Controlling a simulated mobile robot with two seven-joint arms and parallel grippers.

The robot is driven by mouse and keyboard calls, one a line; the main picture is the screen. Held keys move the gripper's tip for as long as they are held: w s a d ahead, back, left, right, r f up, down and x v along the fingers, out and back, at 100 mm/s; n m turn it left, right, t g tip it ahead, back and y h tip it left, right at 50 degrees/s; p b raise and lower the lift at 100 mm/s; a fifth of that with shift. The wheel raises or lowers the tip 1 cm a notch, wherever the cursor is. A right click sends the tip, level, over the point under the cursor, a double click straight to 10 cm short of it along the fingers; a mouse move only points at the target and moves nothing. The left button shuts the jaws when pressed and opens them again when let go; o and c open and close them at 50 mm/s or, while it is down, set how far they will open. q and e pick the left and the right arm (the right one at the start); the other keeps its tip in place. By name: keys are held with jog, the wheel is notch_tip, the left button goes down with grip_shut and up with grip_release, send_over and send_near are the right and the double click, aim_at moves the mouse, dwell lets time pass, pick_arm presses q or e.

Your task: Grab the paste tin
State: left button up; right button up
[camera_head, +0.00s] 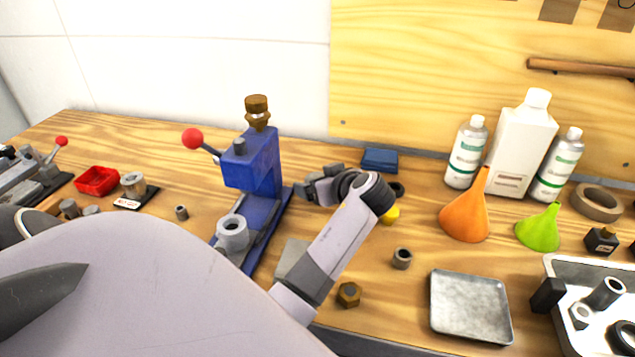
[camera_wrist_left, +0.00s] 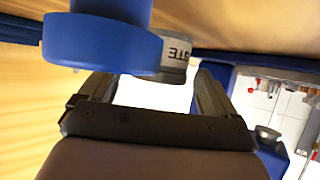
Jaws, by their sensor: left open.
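A grey piece with the letters "STE", which I take for the paste tin (camera_wrist_left: 176,58), shows in the left wrist view just beyond the fingertips. A large blue round part (camera_wrist_left: 105,42) in front hides much of it. I cannot pick the tin out with certainty in the head view. My left gripper (camera_head: 322,184) is right of the blue press (camera_head: 255,165), pointing left above the bench. In the left wrist view the left gripper (camera_wrist_left: 152,80) has its two dark fingers apart, with no object clearly held between them. My right gripper is not in view.
A blue box (camera_head: 380,160) and a yellow object (camera_head: 390,214) are close by my left wrist. A brass nut (camera_head: 348,294), grey bushing (camera_head: 402,258) and metal tray (camera_head: 470,307) lie nearer. Funnels and bottles (camera_head: 465,152) stand right. A red bin (camera_head: 97,181) is left.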

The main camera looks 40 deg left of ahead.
pick_arm(q)
jog(key=c, duration=1.2)
jog(key=shift+c, duration=0.2)
jog(key=shift+r, duration=0.15)
